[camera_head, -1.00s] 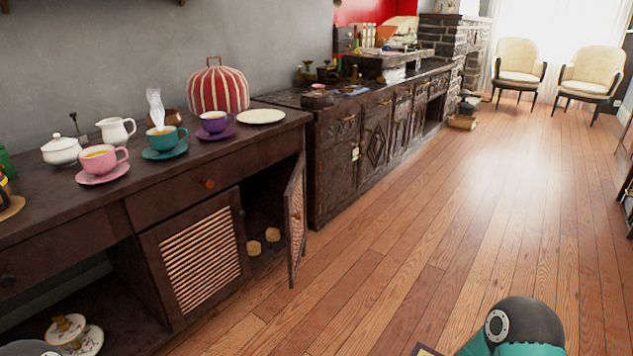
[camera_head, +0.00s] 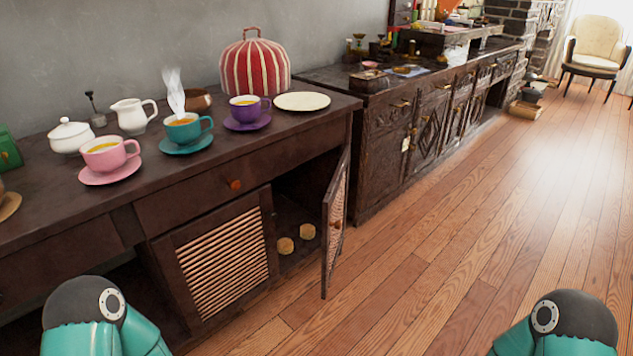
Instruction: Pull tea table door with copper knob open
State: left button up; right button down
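The dark wooden tea table (camera_head: 95,222) stands along the wall at the left. Its right lattice door (camera_head: 335,228) stands swung open, out from the cabinet, with a small copper-coloured knob (camera_head: 337,224) on it. The left lattice door (camera_head: 222,262) is shut, and I see no knob on it. A drawer above it carries an orange-copper knob (camera_head: 235,184). Inside the open compartment lie two small round beige things (camera_head: 296,238). Neither of my grippers is in view; only teal links of my arms show at the bottom left and bottom right.
On the table top stand a pink cup (camera_head: 105,155), a teal cup (camera_head: 186,130), a purple cup (camera_head: 247,108), a striped tea cosy (camera_head: 254,75) and a cream plate (camera_head: 301,101). A dark carved sideboard (camera_head: 385,150) stands beyond. The wooden floor (camera_head: 440,260) to the right is clear.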

aim_at(334, 203)
jog(key=u, duration=0.2)
jog(key=i, duration=0.6)
jog(key=u, duration=0.65)
